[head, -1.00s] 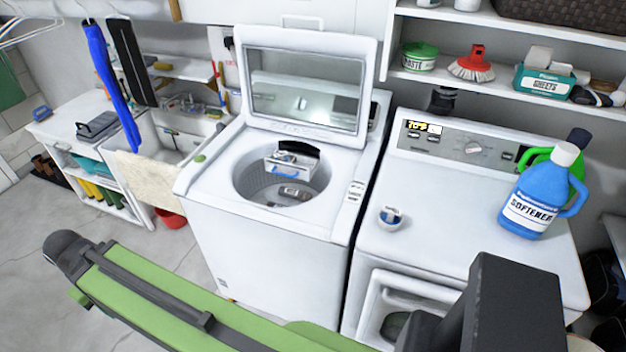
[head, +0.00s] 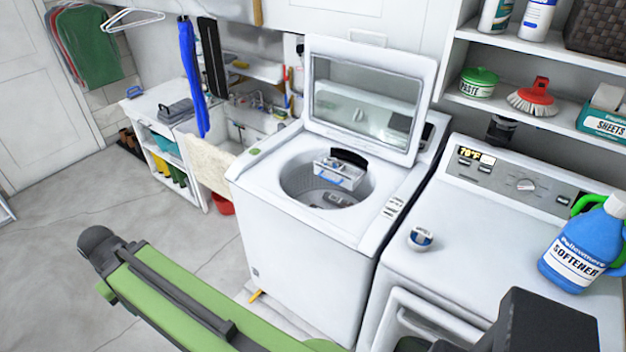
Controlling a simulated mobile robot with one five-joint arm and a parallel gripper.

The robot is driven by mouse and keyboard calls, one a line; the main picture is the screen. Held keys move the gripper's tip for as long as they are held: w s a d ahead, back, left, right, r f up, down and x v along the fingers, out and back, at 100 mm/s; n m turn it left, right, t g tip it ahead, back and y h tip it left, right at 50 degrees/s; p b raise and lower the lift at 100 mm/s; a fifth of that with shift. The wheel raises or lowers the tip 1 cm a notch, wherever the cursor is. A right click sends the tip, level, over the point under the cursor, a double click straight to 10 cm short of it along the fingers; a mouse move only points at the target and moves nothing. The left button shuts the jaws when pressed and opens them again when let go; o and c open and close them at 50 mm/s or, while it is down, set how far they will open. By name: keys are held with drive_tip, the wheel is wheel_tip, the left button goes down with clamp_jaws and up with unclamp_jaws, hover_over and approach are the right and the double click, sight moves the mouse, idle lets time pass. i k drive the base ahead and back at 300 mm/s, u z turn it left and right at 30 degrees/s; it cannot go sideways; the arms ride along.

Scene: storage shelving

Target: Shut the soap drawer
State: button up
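The soap drawer (head: 340,173) is a small light-coloured tray with a blue handle on its front. It sticks out from the back rim of the open top-loading washer (head: 300,255), over the tub (head: 327,195). A dark opening shows behind it. The washer's lid (head: 362,100) stands raised, with a glass window. My green and black arm crosses the bottom of the head view, in front of the washer and well apart from the drawer. My gripper's fingers are not seen.
A dryer (head: 470,245) stands right of the washer, its front door partly open. A small round tin (head: 420,239) and a blue softener jug (head: 583,245) sit on top. A sink (head: 250,130) is to the left. The floor (head: 150,215) at left is mostly clear.

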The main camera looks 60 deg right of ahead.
sight(348, 177)
drive_tip(key=u, duration=1.55)
drive_tip(key=i, duration=1.25)
drive_tip(key=z, duration=1.3)
drive_tip(key=k, duration=0.1)
drive_tip(key=z, duration=2.8)
drive_tip(key=i, duration=1)
drive_tip(key=u, duration=0.2)
